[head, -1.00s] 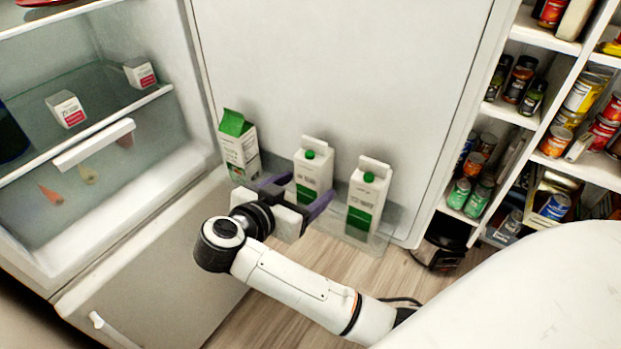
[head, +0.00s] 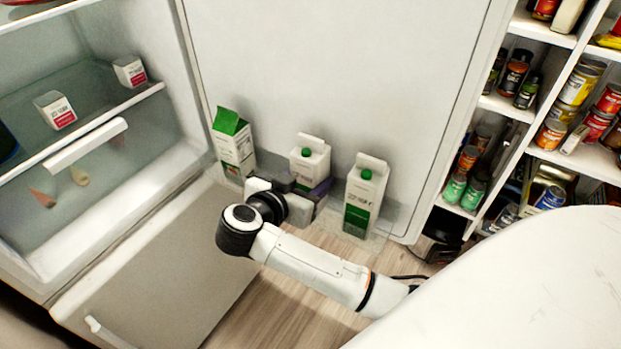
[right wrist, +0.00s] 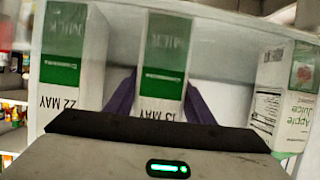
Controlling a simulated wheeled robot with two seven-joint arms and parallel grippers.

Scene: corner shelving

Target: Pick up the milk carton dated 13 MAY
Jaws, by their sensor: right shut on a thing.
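The milk carton dated 13 MAY (head: 311,160) is white with a green cap and is the middle one of three cartons in the fridge door bin. In the right wrist view its green label and upside-down date show on the carton (right wrist: 164,65). My right gripper (head: 308,190) is shut on it, with purple fingers on its two sides (right wrist: 160,98). The gripper hides the carton's lower front in the head view. My left gripper is out of view.
An apple juice carton (head: 233,143) with a green top stands left of the held carton, and shows in the wrist view (right wrist: 283,95). The open fridge (head: 75,105) is at left. Pantry shelves (head: 560,150) with cans and jars are at right.

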